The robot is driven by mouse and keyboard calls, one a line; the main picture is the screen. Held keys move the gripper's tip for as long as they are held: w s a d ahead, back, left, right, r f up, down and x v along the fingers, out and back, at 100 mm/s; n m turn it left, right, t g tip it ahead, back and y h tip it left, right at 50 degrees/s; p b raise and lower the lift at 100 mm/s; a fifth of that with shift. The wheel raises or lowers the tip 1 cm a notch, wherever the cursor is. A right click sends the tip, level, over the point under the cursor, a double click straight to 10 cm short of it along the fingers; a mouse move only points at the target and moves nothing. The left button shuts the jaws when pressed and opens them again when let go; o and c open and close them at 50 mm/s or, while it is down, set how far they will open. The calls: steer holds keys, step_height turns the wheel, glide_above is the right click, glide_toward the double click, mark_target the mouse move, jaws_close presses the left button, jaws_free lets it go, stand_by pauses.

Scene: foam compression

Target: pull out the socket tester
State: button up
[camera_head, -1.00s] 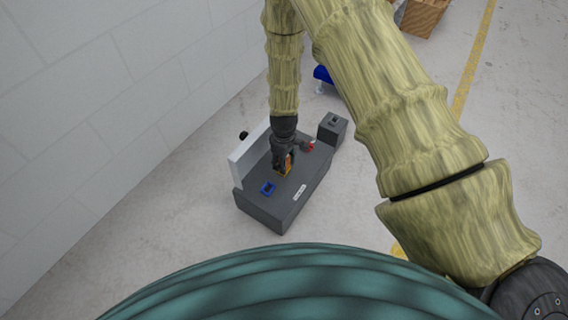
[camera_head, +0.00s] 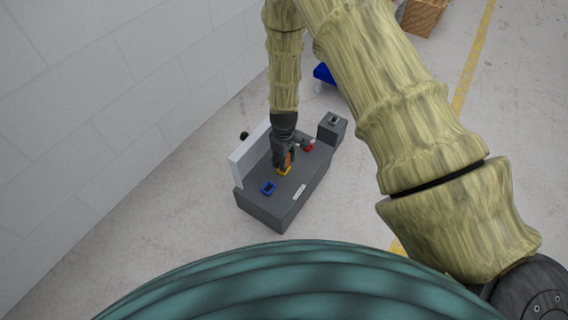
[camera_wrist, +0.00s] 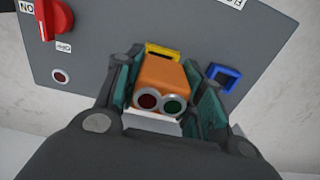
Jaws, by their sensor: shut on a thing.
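The socket tester (camera_wrist: 160,82) is an orange block with a red and a green round lamp on its end. My gripper (camera_wrist: 165,90) is shut on it, with a finger on each side. In the head view my gripper (camera_head: 283,160) points down over the grey console, and only a little orange shows between the fingers. A yellow socket frame (camera_head: 285,171) shows just below the tester, and also past its far end in the wrist view (camera_wrist: 163,52). I cannot tell whether the tester's lower end is fully clear of this socket.
A blue socket (camera_head: 268,188) sits beside the yellow one on the grey console (camera_head: 277,212). A red switch (camera_wrist: 52,18) is on the other side. A pale upright panel (camera_head: 247,156) lines the console's wall side. A small grey box (camera_head: 332,128) stands at the far end.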

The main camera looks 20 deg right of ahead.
steer(key=shift+r, duration=0.15)
steer(key=shift+r+p, duration=2.25)
steer(key=shift+r, duration=0.1)
